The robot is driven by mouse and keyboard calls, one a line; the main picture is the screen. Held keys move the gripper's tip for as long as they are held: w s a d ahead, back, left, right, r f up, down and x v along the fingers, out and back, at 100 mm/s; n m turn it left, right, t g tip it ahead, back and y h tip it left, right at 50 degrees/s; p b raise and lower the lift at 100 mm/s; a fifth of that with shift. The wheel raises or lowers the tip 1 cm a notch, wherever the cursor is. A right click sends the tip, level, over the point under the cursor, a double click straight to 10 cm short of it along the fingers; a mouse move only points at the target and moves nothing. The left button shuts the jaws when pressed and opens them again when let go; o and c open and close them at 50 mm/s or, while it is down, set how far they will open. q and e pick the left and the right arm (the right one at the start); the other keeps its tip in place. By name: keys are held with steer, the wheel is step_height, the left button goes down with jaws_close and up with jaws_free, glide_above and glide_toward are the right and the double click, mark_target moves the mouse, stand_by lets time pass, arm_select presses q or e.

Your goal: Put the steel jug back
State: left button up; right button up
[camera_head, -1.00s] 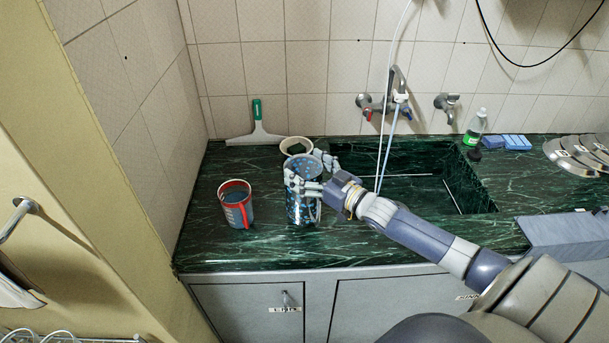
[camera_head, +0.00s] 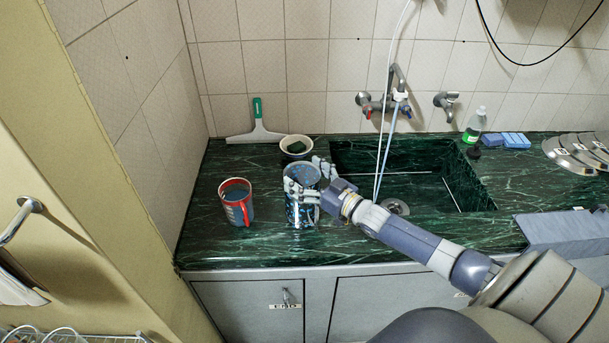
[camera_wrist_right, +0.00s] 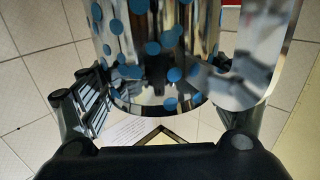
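The steel jug (camera_head: 301,212), shiny with blue dots, is upright at the left part of the green marble counter (camera_head: 255,250), left of the sink. My right gripper (camera_head: 305,184) comes from the right, with its fingers on both sides of the jug near the rim. It looks shut on the jug. In the right wrist view the jug (camera_wrist_right: 150,50) fills the upper middle between the fingers (camera_wrist_right: 165,100), its handle plate at the right. I cannot tell whether the jug's bottom touches the counter. My left gripper is not in view.
A red-rimmed mug (camera_head: 236,205) stands close left of the jug. A pale bowl (camera_head: 296,146) is just behind it, and a squeegee (camera_head: 257,128) leans at the wall. The sink (camera_head: 410,190) is at the right. Counter in front of the jug is clear.

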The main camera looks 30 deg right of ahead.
steer(key=shift+o, duration=1.3)
steer(key=shift+r, duration=0.1)
steer(key=shift+s, duration=0.1)
steer(key=b+v, duration=0.1)
steer(key=v, duration=1)
steer(key=shift+s+d, duration=0.2)
steer(key=shift+s, duration=0.2)
